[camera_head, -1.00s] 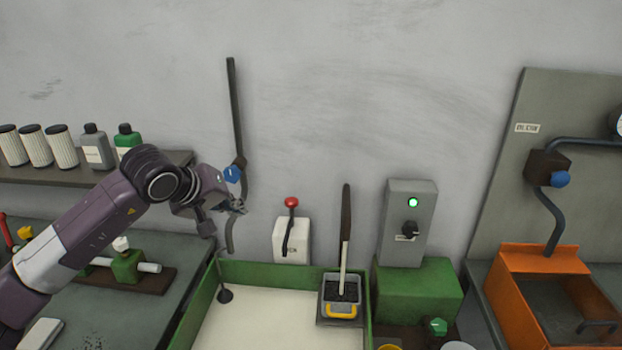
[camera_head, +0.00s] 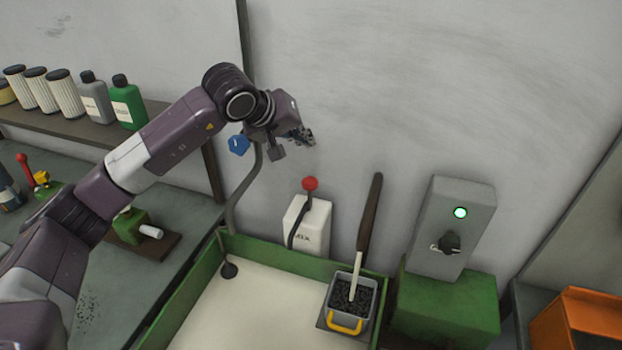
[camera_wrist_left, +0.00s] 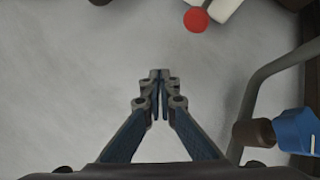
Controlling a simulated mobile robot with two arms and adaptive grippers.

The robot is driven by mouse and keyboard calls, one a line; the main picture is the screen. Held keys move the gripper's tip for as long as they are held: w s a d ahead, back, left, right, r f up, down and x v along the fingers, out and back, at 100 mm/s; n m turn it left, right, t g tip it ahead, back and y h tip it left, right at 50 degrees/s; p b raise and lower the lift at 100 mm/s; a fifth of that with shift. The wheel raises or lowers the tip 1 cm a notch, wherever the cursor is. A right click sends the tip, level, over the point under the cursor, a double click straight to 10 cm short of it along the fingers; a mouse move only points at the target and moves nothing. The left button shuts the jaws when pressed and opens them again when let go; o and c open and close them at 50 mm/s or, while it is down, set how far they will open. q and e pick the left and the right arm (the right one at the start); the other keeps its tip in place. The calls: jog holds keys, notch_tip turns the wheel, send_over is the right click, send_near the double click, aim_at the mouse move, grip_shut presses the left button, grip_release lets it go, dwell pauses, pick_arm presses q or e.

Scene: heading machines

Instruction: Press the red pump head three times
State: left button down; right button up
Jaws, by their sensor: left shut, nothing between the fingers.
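The red pump head (camera_head: 310,184) is a ball on top of a white pump box (camera_head: 308,226), which has a dark curved spout. The box stands against the wall behind the green-rimmed tray (camera_head: 283,261). My left gripper (camera_head: 308,137) is shut and empty, above the red pump head and apart from it. In the left wrist view the shut fingertips (camera_wrist_left: 160,75) point toward the wall, and the red pump head (camera_wrist_left: 196,20) shows at the top, right of the fingers. My right gripper is not in view.
A blue valve knob (camera_head: 239,145) on a pipe is close beside my left gripper. A brush (camera_head: 369,215) stands in a grey bucket right of the pump. A grey switch box (camera_head: 453,229) with a lit green lamp stands farther right. Bottles and filters line the left shelf.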

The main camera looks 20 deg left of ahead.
pick_arm(q)
jog(key=f, duration=0.1)
jog(key=b, duration=0.4)
send_over(308, 182)
notch_tip(308, 182, down, 7)
jog(key=shift+a+f, duration=0.1)
jog(key=shift+f+b, duration=0.45)
jog(key=shift+b, duration=0.05)
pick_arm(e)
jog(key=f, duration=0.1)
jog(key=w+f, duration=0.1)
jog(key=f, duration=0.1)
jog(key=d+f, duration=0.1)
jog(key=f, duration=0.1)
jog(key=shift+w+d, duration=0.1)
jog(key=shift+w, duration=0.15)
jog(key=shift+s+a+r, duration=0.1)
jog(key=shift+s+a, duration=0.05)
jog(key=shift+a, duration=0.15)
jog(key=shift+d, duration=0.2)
pick_arm(q)
jog(key=shift+f+b, duration=0.4)
jog(key=shift+b, duration=0.2)
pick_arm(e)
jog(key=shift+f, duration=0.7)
